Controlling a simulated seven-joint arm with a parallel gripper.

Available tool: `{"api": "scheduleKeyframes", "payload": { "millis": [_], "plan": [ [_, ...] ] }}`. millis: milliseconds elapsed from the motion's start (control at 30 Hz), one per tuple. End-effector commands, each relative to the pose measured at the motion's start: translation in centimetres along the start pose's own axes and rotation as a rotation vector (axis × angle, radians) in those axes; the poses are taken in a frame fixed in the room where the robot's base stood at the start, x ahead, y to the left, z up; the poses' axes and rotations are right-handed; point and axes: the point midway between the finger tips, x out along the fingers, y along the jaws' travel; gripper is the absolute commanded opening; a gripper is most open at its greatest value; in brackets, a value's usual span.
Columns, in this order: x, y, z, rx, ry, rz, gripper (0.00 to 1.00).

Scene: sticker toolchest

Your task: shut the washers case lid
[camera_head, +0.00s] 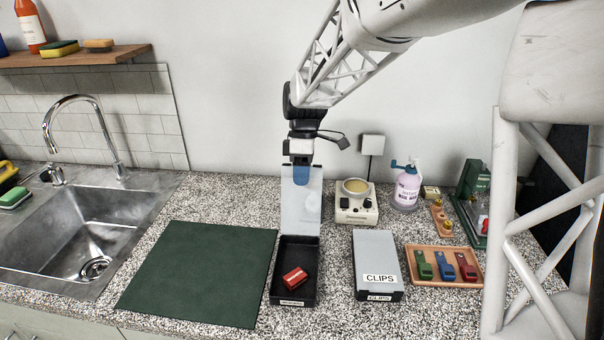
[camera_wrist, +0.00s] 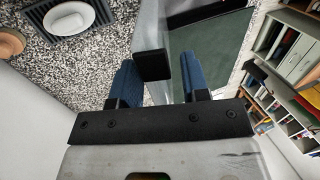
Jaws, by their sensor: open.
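The washers case (camera_head: 274,285) is an open black tray on the counter, with a small label on its front that is too small to read. Its pale, see-through lid (camera_head: 300,215) stands roughly upright at the back edge. A red box (camera_head: 294,278) lies inside the tray. My gripper (camera_head: 301,182), with blue fingers, is at the upper part of the lid. In the wrist view the fingers (camera_wrist: 158,78) are apart, with a small black block (camera_wrist: 153,65) and part of the lid showing between them. Whether they touch the lid, I cannot tell.
A closed grey CLIPS case (camera_head: 375,255) stands right of the washers case. A dark green mat (camera_head: 200,270) lies left, beside the sink (camera_head: 75,245). A cream device (camera_head: 355,212), a pump bottle (camera_head: 407,190) and a tray of coloured clips (camera_head: 413,250) stand to the right.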

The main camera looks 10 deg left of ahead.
Motion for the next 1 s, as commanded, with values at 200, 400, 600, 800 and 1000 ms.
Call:
{"api": "scheduleKeyframes", "payload": {
  "millis": [200, 400, 600, 800, 1000],
  "plan": [
    [-0.01, 0.0, -0.01, 0.0, 0.0, 0.0, 0.39],
    [-0.02, 0.0, -0.01, 0.0, 0.0, 0.0, 0.08],
    [-0.02, 0.01, -0.01, 0.0, 0.0, 0.0, 0.0],
    [-0.02, -0.05, -0.01, 0.0, 0.0, 0.003, 0.0],
    [-0.02, -0.4, 0.0, -0.001, 0.0, 0.022, 0.0]
  ]
}}
